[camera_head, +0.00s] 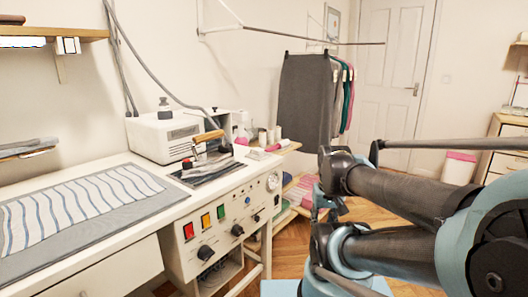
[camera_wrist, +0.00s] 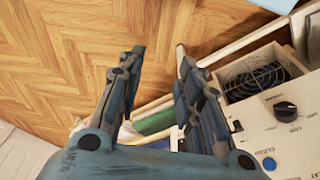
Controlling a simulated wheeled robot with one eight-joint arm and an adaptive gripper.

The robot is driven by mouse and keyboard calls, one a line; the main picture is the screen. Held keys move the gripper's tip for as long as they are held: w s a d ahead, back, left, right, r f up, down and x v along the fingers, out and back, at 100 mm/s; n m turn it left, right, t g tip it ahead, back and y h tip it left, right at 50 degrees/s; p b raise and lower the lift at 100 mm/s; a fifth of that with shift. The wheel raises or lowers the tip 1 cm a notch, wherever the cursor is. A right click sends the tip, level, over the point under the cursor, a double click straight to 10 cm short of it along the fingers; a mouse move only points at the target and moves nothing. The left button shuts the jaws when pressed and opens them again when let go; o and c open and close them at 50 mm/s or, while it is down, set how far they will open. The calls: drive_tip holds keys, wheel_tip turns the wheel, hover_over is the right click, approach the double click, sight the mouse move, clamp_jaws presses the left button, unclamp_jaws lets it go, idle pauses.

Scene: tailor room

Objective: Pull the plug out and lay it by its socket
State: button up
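I cannot make out a plug or its socket for certain in either view. Grey cords (camera_head: 157,80) run down the wall at the left towards the white steam unit (camera_head: 172,134) on the work table. My gripper (camera_wrist: 160,58) is open in the wrist view, with nothing between its two fingers. It points over the wooden floor beside the table's control panel (camera_wrist: 295,135). In the head view my arm reaches in from the right and the gripper is to the right of the table's end, apart from it.
An iron (camera_head: 208,150) rests on the table's right part. Striped cloth (camera_head: 85,208) lies on the left part. The panel (camera_head: 207,232) carries coloured switches and knobs. A low shelf with folded cloth (camera_head: 302,190) stands behind. Wooden floor (camera_wrist: 60,60) is clear beside the table.

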drive_tip(key=o, duration=0.5)
drive_tip(key=shift+s+r, duration=0.2)
wheel_tip(320, 180, up, 24)
drive_tip(key=n+g, duration=0.2)
drive_tip(key=n, duration=0.8)
hover_over(258, 149)
drive_tip(key=shift+w, duration=0.2)
drive_tip(key=shift+f, duration=0.1)
drive_tip(key=shift+f, duration=4.45)
